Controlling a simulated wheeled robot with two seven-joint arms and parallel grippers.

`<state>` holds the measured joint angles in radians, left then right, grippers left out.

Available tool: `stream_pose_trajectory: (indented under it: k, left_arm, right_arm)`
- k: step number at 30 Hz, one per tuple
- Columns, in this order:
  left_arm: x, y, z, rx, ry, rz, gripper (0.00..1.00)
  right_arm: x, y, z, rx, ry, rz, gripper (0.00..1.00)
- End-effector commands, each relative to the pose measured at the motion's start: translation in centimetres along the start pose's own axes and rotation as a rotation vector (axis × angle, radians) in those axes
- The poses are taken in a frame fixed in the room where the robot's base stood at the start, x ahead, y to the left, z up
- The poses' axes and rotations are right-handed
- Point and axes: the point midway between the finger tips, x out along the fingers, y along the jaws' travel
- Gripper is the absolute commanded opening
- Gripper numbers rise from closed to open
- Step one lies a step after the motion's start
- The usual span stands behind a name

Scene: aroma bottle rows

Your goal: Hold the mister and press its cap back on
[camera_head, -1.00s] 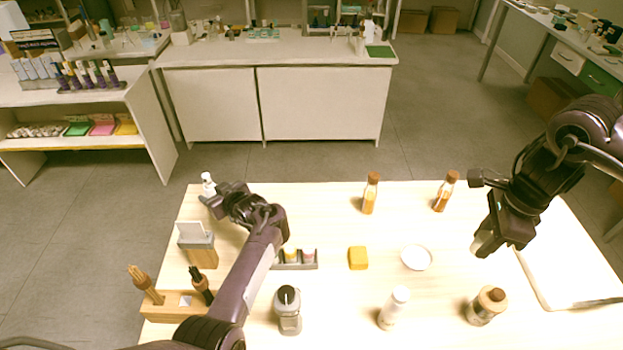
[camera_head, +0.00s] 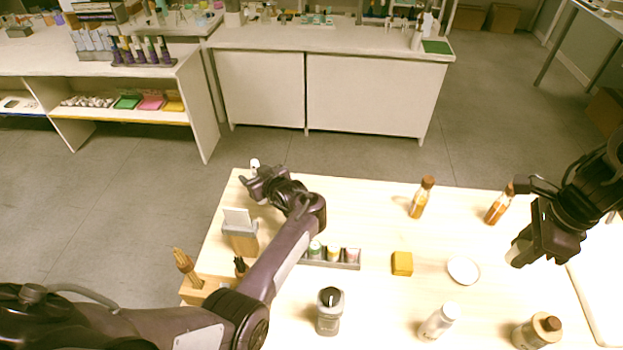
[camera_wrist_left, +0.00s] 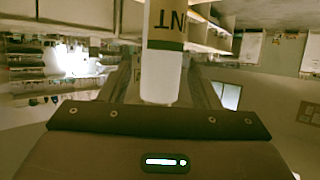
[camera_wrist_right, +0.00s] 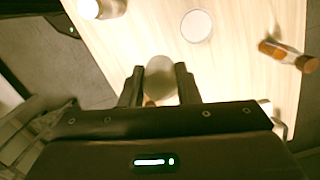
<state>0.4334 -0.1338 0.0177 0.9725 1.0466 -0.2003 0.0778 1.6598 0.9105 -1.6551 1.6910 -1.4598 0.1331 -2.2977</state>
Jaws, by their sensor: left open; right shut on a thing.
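The mister, a white bottle (camera_head: 255,164), stands at the table's far left corner, partly hidden by my left gripper (camera_head: 250,180). My right gripper (camera_head: 522,248) is held above the table's right side, shut on a pale rounded piece (camera_head: 517,254), which looks like the cap. This piece (camera_wrist_right: 160,78) also shows between the fingers in the right wrist view.
Two amber bottles (camera_head: 421,198) (camera_head: 498,204) stand at the back. A white dish (camera_head: 463,271), a yellow block (camera_head: 402,264), a rack of small jars (camera_head: 333,257) and a card holder (camera_head: 240,235) stand on the table (camera_head: 370,220). Several bottles stand in front.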

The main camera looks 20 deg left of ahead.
Motion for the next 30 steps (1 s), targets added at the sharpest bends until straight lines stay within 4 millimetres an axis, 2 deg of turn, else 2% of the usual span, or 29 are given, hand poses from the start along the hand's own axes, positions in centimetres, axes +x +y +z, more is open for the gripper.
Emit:
stream_pose_trajectory:
  k: [4,15,25,30]
  left_arm:
    - [0.0,0.0,0.0,0.0,0.0,0.001,0.54]
    - [0.0,0.0,0.0,0.0,-0.001,0.0,0.08]
    - [-0.1,0.0,-0.4,-0.001,0.0,0.0,0.08]
    - [-0.8,0.1,-2.0,-0.003,0.001,0.001,0.08]
  right_arm:
    - [0.0,0.0,0.0,0.001,0.0,0.0,0.05]
    - [0.0,0.0,0.0,0.0,0.0,0.0,0.05]
    - [0.0,0.0,0.0,0.001,0.0,0.0,0.05]
    - [0.0,0.0,0.0,0.001,0.0,0.0,0.05]
